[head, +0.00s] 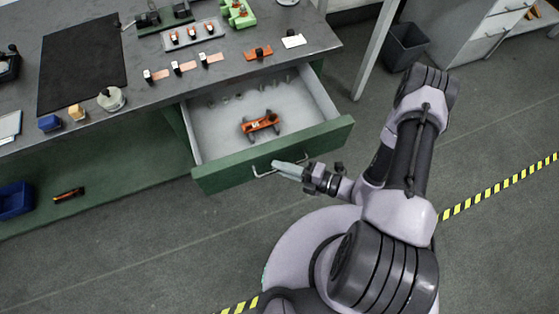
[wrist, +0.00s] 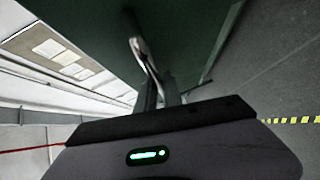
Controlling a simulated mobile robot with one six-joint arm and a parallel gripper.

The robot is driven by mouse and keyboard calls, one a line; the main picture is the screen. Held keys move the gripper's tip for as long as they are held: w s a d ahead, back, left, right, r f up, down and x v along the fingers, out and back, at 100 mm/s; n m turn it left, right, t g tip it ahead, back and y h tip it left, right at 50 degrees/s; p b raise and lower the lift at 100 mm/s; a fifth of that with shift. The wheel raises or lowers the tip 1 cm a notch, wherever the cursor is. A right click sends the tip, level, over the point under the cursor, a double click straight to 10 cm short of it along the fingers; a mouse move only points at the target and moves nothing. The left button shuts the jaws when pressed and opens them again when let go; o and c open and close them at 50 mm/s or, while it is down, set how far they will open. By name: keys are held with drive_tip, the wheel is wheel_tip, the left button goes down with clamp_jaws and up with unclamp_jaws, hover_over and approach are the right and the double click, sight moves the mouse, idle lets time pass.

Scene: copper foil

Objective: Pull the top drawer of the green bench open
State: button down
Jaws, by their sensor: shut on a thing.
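The top drawer (head: 320,138) of the green bench (head: 165,92) stands well open in the head view. Its green front also shows in the wrist view (wrist: 95,20). Inside lie an orange tool (head: 262,122) with dark ends and several small grey pieces at the back. My gripper (head: 275,165) is at the metal bar handle (head: 263,173) on the drawer front. In the wrist view the fingers (wrist: 158,92) are shut on the handle (wrist: 143,52). The exact contact is partly hidden by the fingers.
A dark bin (head: 405,45) stands on the floor right of the bench. A blue bin (head: 15,197) sits on the lower shelf. The floor before the drawer is clear.

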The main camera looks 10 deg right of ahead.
drive_tip(key=shift+s, duration=0.1)
idle(0.3)
drive_tip(key=c, duration=1.8)
unclamp_jaws()
drive_tip(key=shift+o, duration=0.2)
drive_tip(key=shift+d, duration=0.1)
drive_tip(key=p+v, duration=0.3)
drive_tip(key=v, duration=1.4)
drive_tip(key=shift+s, duration=0.2)
drive_tip(key=shift+d, duration=0.1)
